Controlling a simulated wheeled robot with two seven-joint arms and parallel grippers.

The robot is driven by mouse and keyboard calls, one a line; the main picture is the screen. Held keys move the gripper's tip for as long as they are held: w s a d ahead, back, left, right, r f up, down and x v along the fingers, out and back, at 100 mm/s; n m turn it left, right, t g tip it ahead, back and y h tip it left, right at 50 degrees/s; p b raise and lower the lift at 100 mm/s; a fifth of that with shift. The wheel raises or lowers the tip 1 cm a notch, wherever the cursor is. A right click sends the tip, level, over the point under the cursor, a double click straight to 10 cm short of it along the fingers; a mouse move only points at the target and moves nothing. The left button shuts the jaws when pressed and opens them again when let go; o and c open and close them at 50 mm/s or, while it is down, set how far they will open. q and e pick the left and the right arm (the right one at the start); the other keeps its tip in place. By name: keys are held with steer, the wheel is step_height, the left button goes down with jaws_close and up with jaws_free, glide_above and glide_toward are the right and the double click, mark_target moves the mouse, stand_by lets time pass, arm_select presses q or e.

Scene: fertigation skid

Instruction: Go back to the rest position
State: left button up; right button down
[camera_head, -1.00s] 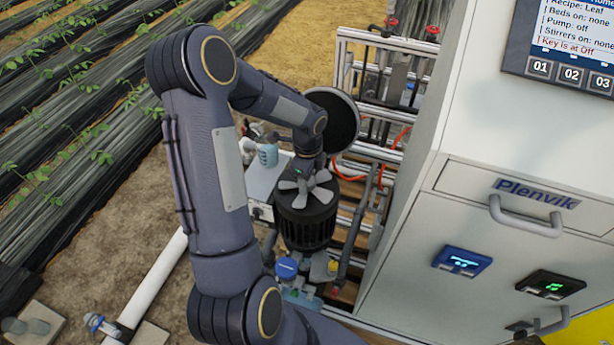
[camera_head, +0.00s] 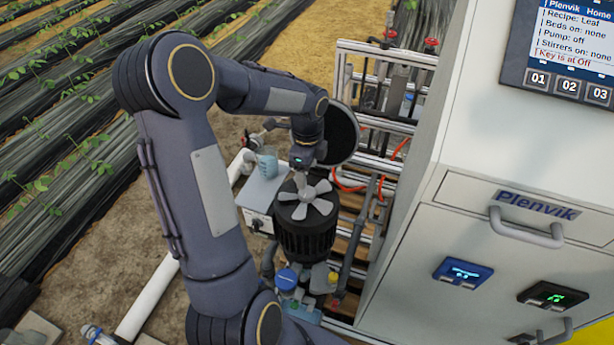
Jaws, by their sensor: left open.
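My left arm comes in from the lower left, bends at the top and reaches right. Part of the fingers is small and hard to make out, so I cannot tell the exact gap to the knob. My right gripper is not in view.
A white cabinet (camera_head: 400,280) with a screen (camera_head: 565,45) and drawer handle (camera_head: 527,228) stands at right. A beaker (camera_head: 266,160) sits on a grey box (camera_head: 258,190) left of the gripper. A metal pipe frame (camera_head: 385,46) stands behind.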

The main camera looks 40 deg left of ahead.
arm_select(q)
steer(key=shift+r, duration=0.1)
stand_by(0.4)
steer(key=s+d+r+n+t, duration=0.2)
steer(key=s+d+r+n, duration=0.4)
steer(key=s+r, duration=0.25)
steer(key=s+d+r+n+t+h, duration=0.2)
steer(key=s+d+n+t+h, duration=0.1)
steer(key=s+d+n, duration=0.6)
steer(key=shift+s+r+n+t+h, duration=0.15)
steer(key=shift+s+n+t+h, duration=0.2)
steer(key=shift+s+n, duration=0.45)
steer(key=shift+s+a, duration=0.1)
steer(key=shift+s, duration=0.1)
